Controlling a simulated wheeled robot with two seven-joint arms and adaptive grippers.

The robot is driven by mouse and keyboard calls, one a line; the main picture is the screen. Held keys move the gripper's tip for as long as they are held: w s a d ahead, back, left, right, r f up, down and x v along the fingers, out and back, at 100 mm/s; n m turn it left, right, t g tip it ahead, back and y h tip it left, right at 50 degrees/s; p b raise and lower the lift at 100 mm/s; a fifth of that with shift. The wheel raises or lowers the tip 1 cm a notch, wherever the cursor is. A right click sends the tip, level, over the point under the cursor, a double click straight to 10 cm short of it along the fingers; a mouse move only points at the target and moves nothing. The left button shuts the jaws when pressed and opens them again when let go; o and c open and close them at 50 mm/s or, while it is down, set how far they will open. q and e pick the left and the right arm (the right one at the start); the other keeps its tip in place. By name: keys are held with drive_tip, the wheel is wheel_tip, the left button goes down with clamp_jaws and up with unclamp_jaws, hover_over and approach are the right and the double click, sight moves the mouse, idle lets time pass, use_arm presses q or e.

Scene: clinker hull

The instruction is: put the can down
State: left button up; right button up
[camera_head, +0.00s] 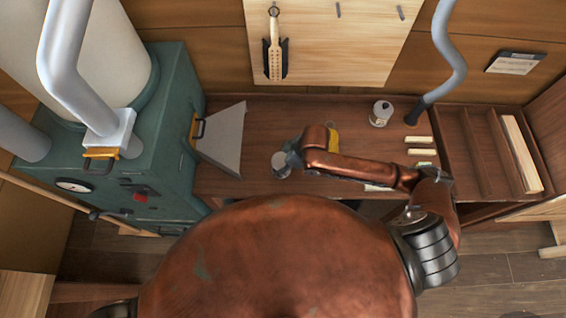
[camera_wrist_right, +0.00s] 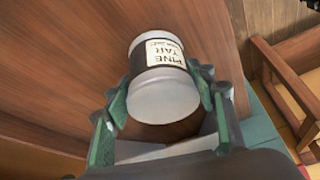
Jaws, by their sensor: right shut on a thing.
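The can (camera_wrist_right: 163,88), a pale metal tin with a dark band and a label reading "PINE TAR", sits between the green-padded fingers of my right gripper (camera_wrist_right: 163,100). The fingers are shut on its sides. In the head view the can (camera_head: 281,166) shows as a small pale shape at the tip of my right gripper (camera_head: 290,160), over the left part of the brown workbench (camera_head: 255,125). My arm partly hides it, and I cannot tell whether its base touches the bench. My left gripper is not in view.
A second pale tin (camera_head: 381,113) stands at the back right of the bench. Several light blocks (camera_head: 418,139) lie beside a divided wooden tray (camera_head: 460,140). A yellow object (camera_head: 334,139) is partly behind my arm. A grey metal chute (camera_head: 222,138) borders the bench's left end.

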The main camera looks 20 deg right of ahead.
drive_tip(key=o, duration=1.6)
drive_tip(key=shift+f, duration=0.1)
drive_tip(key=shift+c, duration=0.2)
drive_tip(key=v, duration=1.2)
drive_tip(key=shift+p, duration=0.45)
drive_tip(key=shift+w, duration=0.1)
